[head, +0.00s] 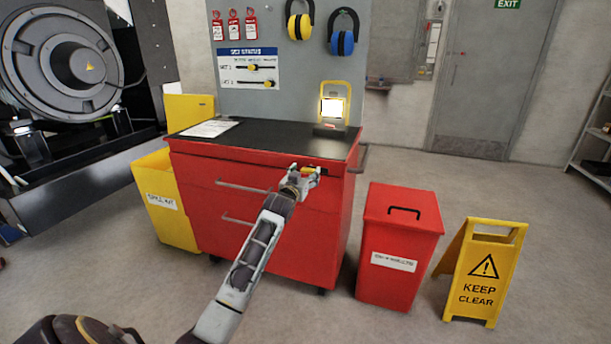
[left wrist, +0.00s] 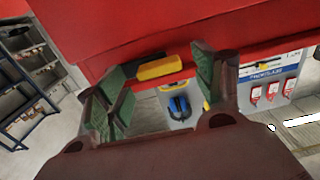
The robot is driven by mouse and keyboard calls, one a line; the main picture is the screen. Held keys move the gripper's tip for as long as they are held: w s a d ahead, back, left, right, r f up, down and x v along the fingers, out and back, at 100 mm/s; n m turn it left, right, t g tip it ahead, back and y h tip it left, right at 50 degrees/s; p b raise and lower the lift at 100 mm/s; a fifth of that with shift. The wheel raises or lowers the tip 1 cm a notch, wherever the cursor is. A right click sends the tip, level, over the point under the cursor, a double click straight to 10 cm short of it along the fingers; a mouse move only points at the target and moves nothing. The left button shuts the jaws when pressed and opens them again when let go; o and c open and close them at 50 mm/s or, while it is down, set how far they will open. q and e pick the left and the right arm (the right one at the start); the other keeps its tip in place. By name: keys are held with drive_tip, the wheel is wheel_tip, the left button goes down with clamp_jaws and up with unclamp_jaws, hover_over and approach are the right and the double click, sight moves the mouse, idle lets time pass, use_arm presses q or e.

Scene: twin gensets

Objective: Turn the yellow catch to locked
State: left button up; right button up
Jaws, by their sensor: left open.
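The yellow catch (head: 309,169) is on the upper front of the red cabinet (head: 262,240), near its right end. In the left wrist view the yellow catch (left wrist: 158,68) lies across the red face, with a dark piece at its left end. My left gripper (head: 302,176) is at the catch in the head view and hides part of it. In the left wrist view the left gripper (left wrist: 163,76) is open, with one finger on each side of the catch. I cannot tell whether either finger touches it. My right gripper is not in view.
The cabinet's dark top carries a paper (head: 210,128) and a lit yellow work lamp (head: 334,105). A red bin (head: 399,245) and a yellow keep-clear sign (head: 484,272) stand to the right. A yellow bin (head: 165,205) stands at the left. The floor in front is clear.

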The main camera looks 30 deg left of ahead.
use_arm(q)
drive_tip(key=shift+w+a, duration=0.1)
drive_tip(key=shift+w, duration=0.25)
drive_tip(key=c, duration=1.5)
